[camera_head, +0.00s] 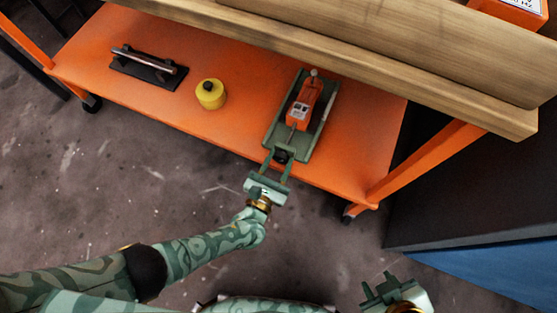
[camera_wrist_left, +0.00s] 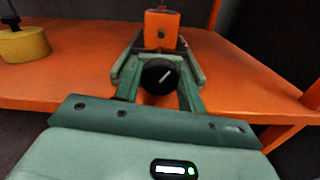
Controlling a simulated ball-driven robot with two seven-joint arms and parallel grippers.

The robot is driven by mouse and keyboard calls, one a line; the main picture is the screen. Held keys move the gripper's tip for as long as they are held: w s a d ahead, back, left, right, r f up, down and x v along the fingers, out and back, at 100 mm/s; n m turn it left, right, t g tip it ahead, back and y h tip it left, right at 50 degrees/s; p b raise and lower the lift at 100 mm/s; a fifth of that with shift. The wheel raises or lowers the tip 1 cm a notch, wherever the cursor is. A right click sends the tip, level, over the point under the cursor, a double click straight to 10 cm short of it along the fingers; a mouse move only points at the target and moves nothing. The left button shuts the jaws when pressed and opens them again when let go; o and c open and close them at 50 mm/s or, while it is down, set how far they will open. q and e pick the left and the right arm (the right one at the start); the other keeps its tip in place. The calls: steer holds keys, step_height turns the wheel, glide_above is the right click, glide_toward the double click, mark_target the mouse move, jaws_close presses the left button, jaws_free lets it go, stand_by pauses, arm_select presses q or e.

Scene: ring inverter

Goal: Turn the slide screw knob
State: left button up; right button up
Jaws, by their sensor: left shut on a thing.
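The slide screw knob (camera_wrist_left: 160,76) is a round black knob with a white mark, at the near end of the green slide base (camera_head: 273,138). It also shows as a small dark shape in the head view (camera_head: 283,157). An orange block (camera_head: 305,104) with a light label sits on the slide. My left gripper (camera_head: 279,163) is shut on the knob, one finger on each side of it. In the left wrist view the white mark slants up to the right. My right gripper (camera_head: 382,286) is at the bottom right, away from the bench, with its fingers apart and nothing between them.
The slide stands on an orange shelf (camera_head: 225,131). A yellow cylinder (camera_head: 211,94) with a dark top and a black plate with a bar handle (camera_head: 148,69) stand to the left. A wooden top (camera_head: 330,50) overhangs the shelf's back. A dark and blue cabinet (camera_head: 480,240) is at the right.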

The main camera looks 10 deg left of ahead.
arm_select(q)
steer(key=m, duration=0.3)
steer(key=shift+m, duration=1.2)
steer(key=shift+d, duration=0.1)
steer(key=o, duration=1)
steer(key=shift+s, duration=0.1)
